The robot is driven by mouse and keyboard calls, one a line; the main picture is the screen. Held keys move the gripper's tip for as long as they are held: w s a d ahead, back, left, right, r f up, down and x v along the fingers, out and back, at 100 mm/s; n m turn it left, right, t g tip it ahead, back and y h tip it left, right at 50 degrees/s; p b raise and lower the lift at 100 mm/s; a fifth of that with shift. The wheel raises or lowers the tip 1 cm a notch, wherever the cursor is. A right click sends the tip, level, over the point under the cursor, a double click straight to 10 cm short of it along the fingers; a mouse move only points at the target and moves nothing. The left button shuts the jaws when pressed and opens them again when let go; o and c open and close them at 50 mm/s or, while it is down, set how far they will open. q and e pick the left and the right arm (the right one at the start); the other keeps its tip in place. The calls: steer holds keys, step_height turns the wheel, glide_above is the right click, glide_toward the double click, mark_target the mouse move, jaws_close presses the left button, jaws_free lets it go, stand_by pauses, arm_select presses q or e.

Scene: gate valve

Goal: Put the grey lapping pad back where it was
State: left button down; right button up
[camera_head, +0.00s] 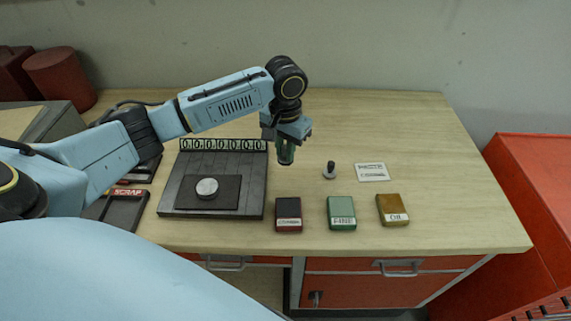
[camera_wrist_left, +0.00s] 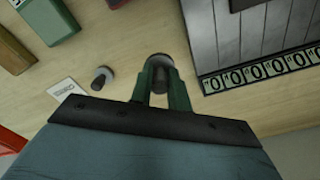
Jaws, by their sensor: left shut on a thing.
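My left gripper (camera_head: 285,156) is above the table, just right of the ribbed dark plate, with its fingers pointing down. It is shut on a small dark grey round piece (camera_wrist_left: 158,64), which shows between the green fingertips in the wrist view; the fingers hide part of it. I cannot tell for sure whether this piece is the grey lapping pad. A dark flat rectangular pad (camera_head: 227,192) lies on the plate (camera_head: 176,199), with a silver disc (camera_head: 207,188) on it. My right gripper is not in view.
A small dark-handled knob (camera_head: 330,170) stands beside a white label card (camera_head: 371,172). Dark red (camera_head: 288,210), green (camera_head: 341,208) and amber (camera_head: 391,206) boxes line the front. A number strip (camera_head: 223,145) edges the plate. A scrap tray (camera_head: 124,210) is left. The table's right side is clear.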

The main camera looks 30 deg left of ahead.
mark_target(285, 157)
arm_select(q)
steer(key=shift+f, duration=2.85)
steer(key=shift+f, duration=0.15)
steer(key=c, duration=1.3)
jaws_free()
steer(key=shift+c, duration=0.2)
step_height(285, 157, up, 12)
steer(key=shift+r, duration=0.15)
